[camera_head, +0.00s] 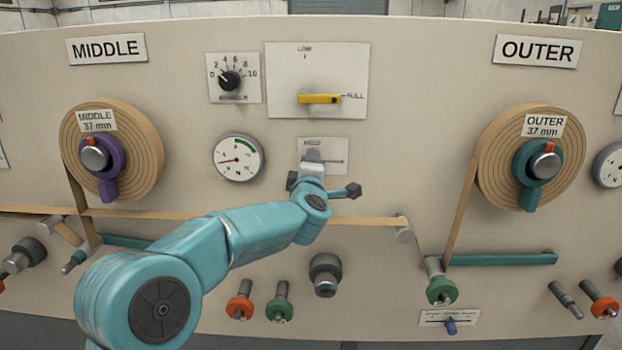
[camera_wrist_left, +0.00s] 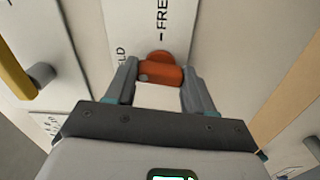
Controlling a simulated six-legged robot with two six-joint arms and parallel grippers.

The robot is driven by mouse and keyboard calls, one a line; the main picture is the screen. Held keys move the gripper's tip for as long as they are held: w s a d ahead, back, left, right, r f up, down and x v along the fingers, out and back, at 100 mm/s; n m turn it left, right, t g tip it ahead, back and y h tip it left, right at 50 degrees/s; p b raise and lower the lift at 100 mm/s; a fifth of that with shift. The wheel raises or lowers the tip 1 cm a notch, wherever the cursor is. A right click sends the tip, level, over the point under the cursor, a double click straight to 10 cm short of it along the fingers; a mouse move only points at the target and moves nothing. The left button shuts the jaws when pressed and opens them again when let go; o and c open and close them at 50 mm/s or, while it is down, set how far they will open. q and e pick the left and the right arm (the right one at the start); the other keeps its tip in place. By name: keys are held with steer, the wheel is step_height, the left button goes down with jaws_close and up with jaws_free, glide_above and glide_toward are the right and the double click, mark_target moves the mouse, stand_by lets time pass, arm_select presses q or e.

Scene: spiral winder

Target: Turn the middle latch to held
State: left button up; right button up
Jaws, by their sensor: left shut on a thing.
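The middle latch (camera_wrist_left: 160,72) is a small orange piece on a white plate (camera_wrist_left: 150,22) in the left wrist view. FREE with a tick mark is printed on the plate, and part of a second label, likely HELD, shows at its left edge. My left gripper (camera_wrist_left: 163,88) has one finger on each side of the latch and is shut on it. In the head view my left gripper (camera_head: 312,168) covers the latch at the small plate (camera_head: 336,146) below the yellow handle. Which mark the latch points at is unclear. My right gripper is not in view.
The yellow handle (camera_head: 320,99) on the LOW/FULL plate is just above my gripper. A round gauge (camera_head: 238,157) is to the left. The MIDDLE spool (camera_head: 145,150) and OUTER spool (camera_head: 485,150) flank it. A tan strip (camera_head: 370,222) runs below, above several knobs.

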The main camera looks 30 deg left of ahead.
arm_select(q)
steer(key=shift+n+b, duration=0.45)
steer(key=shift+n, duration=0.35)
steer(key=o, duration=1)
steer(key=shift+o, duration=0.2)
steer(key=b+v, duration=0.1)
steer(key=v, duration=1.5)
steer(key=shift+b, duration=0.3)
steer(key=shift+s+d, duration=0.1)
steer(key=shift+d, duration=0.05)
